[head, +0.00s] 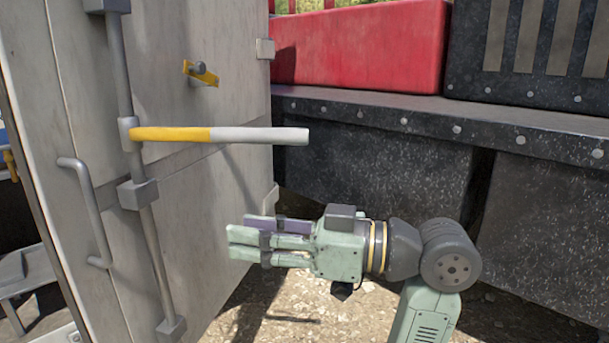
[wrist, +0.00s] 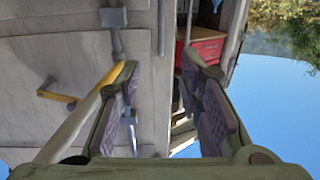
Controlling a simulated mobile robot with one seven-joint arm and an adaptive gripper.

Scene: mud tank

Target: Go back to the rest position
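My gripper (head: 246,232) is in the lower middle of the head view, pointing left toward a grey metal door (head: 205,190). It sits below a lever handle (head: 220,135) with a yellow and a white part, apart from it in that view. The wrist view shows the two fingers of my gripper (wrist: 158,65) spread apart with nothing between their pads. There the lever (wrist: 75,125) runs along the outer side of the left finger; I cannot tell whether they touch. The lever stands out sideways from a vertical rod on the door.
A yellow latch piece (head: 203,73) and a grey grab handle (head: 85,212) stick out from the door. A dark speckled metal body (head: 380,150) with a ledge and a red box (head: 360,45) stand behind and right of my arm. Gravel ground (head: 300,305) lies below.

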